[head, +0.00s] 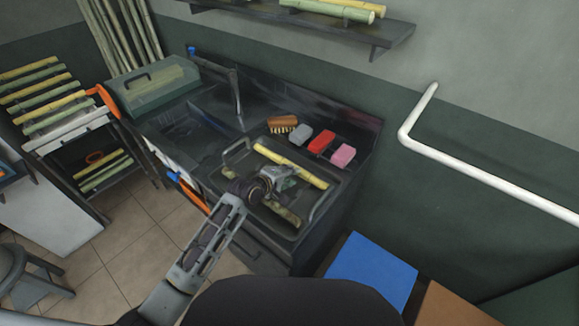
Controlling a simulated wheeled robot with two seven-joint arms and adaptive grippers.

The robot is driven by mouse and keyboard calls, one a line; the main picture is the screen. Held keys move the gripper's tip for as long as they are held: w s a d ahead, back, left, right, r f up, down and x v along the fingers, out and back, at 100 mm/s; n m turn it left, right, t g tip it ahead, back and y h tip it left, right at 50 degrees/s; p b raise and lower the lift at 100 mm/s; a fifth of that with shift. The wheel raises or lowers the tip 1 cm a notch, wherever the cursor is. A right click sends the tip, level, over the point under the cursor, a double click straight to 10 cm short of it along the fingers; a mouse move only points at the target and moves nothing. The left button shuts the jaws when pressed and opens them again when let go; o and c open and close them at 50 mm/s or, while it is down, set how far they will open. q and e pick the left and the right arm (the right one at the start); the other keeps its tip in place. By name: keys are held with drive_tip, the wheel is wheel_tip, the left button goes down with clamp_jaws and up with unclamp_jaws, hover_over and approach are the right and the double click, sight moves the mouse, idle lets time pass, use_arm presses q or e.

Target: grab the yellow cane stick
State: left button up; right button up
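The yellow cane stick (315,178) lies slantwise in a dark tray (323,209) with raised handles, on the counter by the sink. My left arm reaches in from the bottom left, and its gripper (289,178) is over the tray, right at the near side of the yellow stick's middle. The fingers are small and overlap the stick's edge in the picture; I cannot tell whether they touch it or how far apart they are. A darker greenish stick (284,213) lies in the tray, partly hidden under the gripper. My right gripper is not in view.
A wooden brush (283,124) and grey (299,135), red (321,141) and pink (343,155) sponges lie behind the tray. The sink tap (237,97) stands further left. A rack of canes (45,95) is at far left. A blue panel (371,272) is at lower right.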

sight(297, 179)
use_arm(q)
drive_tip(key=shift+w, duration=0.1)
drive_tip(key=shift+x, duration=1.7)
drive_tip(key=shift+w+d+f, duration=0.4)
drive_tip(key=shift+d, duration=0.1)
drive_tip(key=shift+c, duration=0.5)
clamp_jaws()
